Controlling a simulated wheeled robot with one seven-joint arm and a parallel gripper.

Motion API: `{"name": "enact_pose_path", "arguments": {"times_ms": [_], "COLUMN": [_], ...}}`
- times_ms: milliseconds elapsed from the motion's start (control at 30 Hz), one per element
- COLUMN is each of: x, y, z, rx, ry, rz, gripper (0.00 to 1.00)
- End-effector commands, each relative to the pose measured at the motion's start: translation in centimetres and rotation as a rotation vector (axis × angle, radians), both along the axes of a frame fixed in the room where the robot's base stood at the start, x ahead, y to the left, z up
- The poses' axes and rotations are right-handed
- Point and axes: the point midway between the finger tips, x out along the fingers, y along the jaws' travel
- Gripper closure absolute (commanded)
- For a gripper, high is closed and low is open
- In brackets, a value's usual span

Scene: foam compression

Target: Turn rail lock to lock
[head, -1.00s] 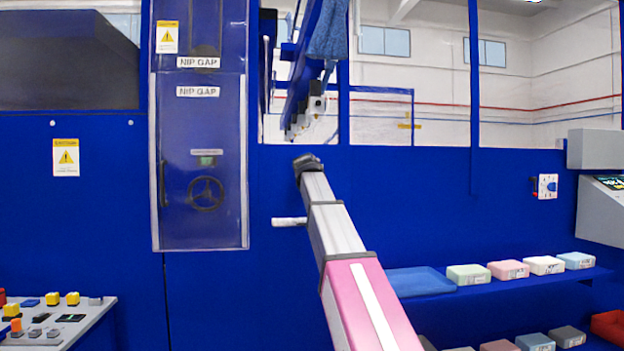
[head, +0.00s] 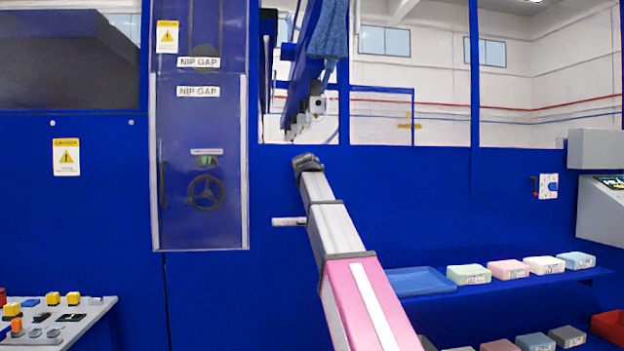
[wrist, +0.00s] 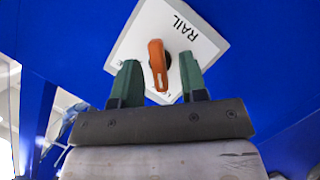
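The rail lock's white plate (wrist: 138,45), marked RAIL, fills the upper middle of the wrist view on a blue panel. Its orange lever (wrist: 157,62) stands nearly upright in the picture, leaning slightly. My gripper (wrist: 159,77) has its two green fingers apart, one on each side of the lever. Small gaps show between the lever and both fingers, so it does not look gripped. The plate's lower lettering is mostly hidden behind the fingers. In the head view I cannot make out the rail lock or my gripper's fingers.
A blue machine wall (head: 400,215) spans the head view. A clear cover (head: 203,225) with a handwheel behind it is left of my arm. A shelf with a blue tray (head: 418,281) and foam blocks (head: 508,269) is at lower right. A button console (head: 95,325) is at lower left.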

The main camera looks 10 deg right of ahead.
Motion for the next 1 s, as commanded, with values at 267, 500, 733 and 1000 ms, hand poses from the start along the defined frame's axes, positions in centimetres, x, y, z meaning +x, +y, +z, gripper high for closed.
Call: {"name": "enact_pose_path", "arguments": {"times_ms": [267, 500, 733, 1000], "x": [-4.6, -8.2, -9.5, -9.5], "y": [1.2, 2.4, 2.8, 2.8], "z": [1.1, 2.2, 2.7, 2.7], "rx": [0.0, -0.001, -0.001, -0.001], "ry": [-0.002, -0.001, 0.0, 0.001], "rz": [0.001, 0.0, 0.0, 0.0], "gripper": [0.61, 0.61, 0.61, 0.61]}}
